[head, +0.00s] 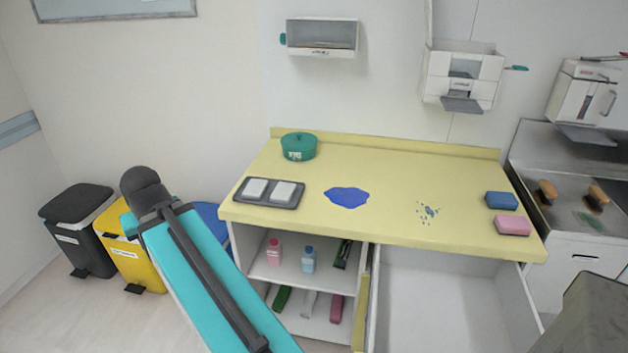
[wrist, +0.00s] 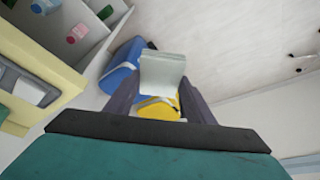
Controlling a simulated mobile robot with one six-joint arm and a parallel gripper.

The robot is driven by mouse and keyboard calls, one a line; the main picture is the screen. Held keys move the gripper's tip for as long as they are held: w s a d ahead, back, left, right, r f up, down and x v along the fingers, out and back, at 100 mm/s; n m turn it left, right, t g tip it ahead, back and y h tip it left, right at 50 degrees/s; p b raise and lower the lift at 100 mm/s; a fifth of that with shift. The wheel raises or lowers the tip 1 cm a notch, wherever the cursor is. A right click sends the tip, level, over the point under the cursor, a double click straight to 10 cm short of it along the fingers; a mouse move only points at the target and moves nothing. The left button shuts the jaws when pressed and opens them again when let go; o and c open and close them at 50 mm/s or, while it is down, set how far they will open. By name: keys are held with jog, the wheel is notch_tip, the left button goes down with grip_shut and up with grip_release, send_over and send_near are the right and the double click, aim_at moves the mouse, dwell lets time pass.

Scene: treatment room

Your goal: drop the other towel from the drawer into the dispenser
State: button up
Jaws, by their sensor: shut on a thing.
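My gripper (wrist: 160,82) shows in the wrist view, shut on a pale folded towel (wrist: 162,68) that stands up between the two dark fingers. It is held in the air, with the floor and the bins beyond it. The open drawer (head: 445,300) is under the right part of the counter in the head view; the part of its inside that I see is bare. A white wall dispenser (head: 490,68) with an open top and a dark lower tray hangs above the counter, far from the towel. My gripper is not visible in the head view.
Another wall box (head: 322,37) hangs left. Bins (head: 80,225) stand left; open shelves (head: 290,275) hold bottles.

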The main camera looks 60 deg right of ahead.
jog(key=s+d+m+g+h+b, duration=0.1)
jog(key=s+d+m, duration=0.2)
jog(key=s+d, duration=0.45)
jog(key=s+d+m+b, duration=0.1)
jog(key=s+d+m, duration=0.25)
jog(key=d, duration=0.65)
jog(key=s+d+m+g+h+b, duration=0.1)
jog(key=s+d+m, duration=0.2)
jog(key=s+d, duration=0.5)
jog(key=s+d+r+m+g+b, duration=0.1)
jog(key=s+d+m, duration=0.3)
jog(key=s, duration=0.9)
jog(key=s+d+r+m+g+b, duration=0.1)
jog(key=s+d+m+g, duration=0.1)
jog(key=s+d+m, duration=0.3)
jog(key=s+d, duration=0.4)
jog(key=s, duration=0.5)
jog(key=shift+s+d+g+h+b, duration=0.15)
jog(key=shift+d+g+h+b, duration=0.15)
jog(key=shift+b, duration=0.05)
jog(key=shift+d+r+p, duration=0.1)
jog(key=shift+d+p, duration=0.1)
jog(key=shift+p, duration=0.7)
jog(key=shift+w+d+p, duration=0.3)
jog(key=shift+w+p, duration=0.05)
jog(key=shift+p, duration=0.7)
jog(key=w+d+p, duration=0.1)
jog(key=p, duration=0.4)
jog(key=shift+d, duration=0.1)
